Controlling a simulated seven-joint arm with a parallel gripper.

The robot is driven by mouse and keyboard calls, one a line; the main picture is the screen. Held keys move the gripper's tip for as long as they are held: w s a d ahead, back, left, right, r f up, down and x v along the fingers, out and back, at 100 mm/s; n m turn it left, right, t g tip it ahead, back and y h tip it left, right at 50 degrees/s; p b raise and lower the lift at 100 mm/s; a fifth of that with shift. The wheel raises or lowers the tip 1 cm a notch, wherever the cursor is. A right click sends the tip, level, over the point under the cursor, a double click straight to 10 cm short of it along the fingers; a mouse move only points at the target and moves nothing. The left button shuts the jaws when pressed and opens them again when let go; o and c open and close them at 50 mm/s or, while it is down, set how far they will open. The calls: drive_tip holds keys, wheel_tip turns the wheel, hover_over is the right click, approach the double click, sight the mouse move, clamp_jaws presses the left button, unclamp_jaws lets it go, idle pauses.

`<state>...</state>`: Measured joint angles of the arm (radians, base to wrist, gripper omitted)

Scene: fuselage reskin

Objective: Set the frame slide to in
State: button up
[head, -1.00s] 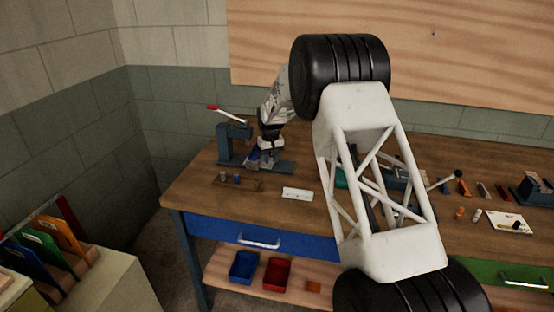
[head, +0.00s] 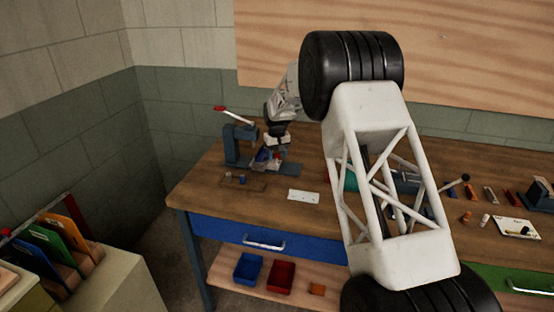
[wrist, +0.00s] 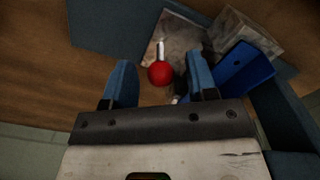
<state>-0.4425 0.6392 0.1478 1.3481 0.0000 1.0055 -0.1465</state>
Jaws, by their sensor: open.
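A blue fixture (head: 232,147) with a red-tipped lever (head: 220,109) stands at the left of the bench. My gripper (head: 275,147) is over the right part of its base, small in the head view. In the wrist view, a red ball knob (wrist: 160,73) on a short metal rod lies between the two fingers of my gripper (wrist: 161,85), with space on both sides. The fingers are open and hold nothing. A blue block (wrist: 238,78) lies just right of the right finger. No slide is clearly recognisable, and I cannot tell its position.
My white arm link covers the middle of the bench (head: 200,180) in the head view. A white plate (head: 303,196) lies in front of the fixture. Small tools and parts lie at the right. A blue bin (head: 247,268) and a red bin (head: 280,276) sit below.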

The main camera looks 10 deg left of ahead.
drive_tip(key=shift+r, duration=2.7)
drive_tip(key=shift+c, duration=0.3)
drive_tip(key=shift+s+d+f+t+y, duration=0.15)
drive_tip(key=shift+s+d+t+y, duration=0.2)
drive_tip(key=shift+s+t+y, duration=0.45)
drive_tip(key=shift+s+d+t+y, duration=0.45)
drive_tip(key=shift+d+t+y, duration=0.05)
drive_tip(key=shift+t, duration=0.6)
drive_tip(key=shift+x, duration=3.85)
clamp_jaws()
